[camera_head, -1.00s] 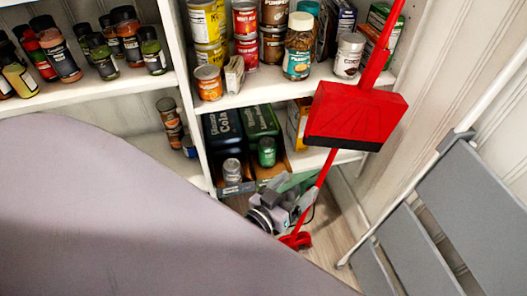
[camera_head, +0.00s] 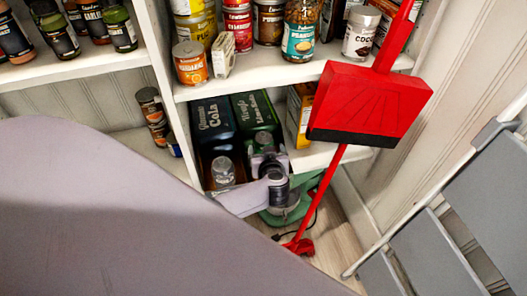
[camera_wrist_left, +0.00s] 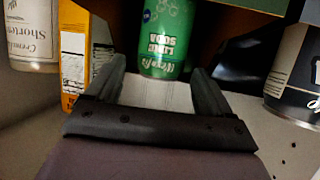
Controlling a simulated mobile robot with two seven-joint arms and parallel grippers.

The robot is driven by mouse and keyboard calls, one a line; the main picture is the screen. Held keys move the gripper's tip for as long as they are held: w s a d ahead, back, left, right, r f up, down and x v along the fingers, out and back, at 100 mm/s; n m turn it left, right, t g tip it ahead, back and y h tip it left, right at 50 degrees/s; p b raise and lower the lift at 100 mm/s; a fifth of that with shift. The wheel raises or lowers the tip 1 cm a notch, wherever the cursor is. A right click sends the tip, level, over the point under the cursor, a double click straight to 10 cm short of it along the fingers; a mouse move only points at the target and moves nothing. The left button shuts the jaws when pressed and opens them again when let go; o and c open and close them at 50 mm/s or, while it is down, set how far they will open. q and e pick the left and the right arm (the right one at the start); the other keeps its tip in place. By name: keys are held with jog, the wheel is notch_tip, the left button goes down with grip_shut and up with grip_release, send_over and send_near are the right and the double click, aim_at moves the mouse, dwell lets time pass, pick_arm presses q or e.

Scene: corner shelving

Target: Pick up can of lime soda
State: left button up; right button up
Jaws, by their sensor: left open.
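The green can of lime soda (camera_wrist_left: 165,42) shows in the left wrist view, just ahead of my open left gripper (camera_wrist_left: 158,78). Its near end reaches in between the two fingertips, with a finger to either side. I cannot tell whether either finger touches it. My right gripper is not in view.
A cola carton (camera_head: 212,118) with a silver-topped can (camera_head: 223,170) stands left of the gripper. An orange-yellow box (camera_head: 301,112) is to the right. A red dustpan (camera_head: 368,103) and its red pole stand close on the right. A shelf of food cans is above.

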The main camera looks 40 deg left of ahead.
aim_at(264, 142)
pick_arm(q)
jog(key=b+x, duration=0.2)
jog(key=x, duration=0.3)
jog(key=shift+w+a+b, duration=0.15)
jog(key=shift+a+b, duration=0.1)
jog(key=shift+b, duration=0.05)
jog(key=c, duration=1)
jog(key=shift+c, duration=0.2)
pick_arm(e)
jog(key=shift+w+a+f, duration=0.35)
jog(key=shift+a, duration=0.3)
pick_arm(q)
jog(key=shift+r+p, duration=0.2)
jog(key=shift+p, duration=0.1)
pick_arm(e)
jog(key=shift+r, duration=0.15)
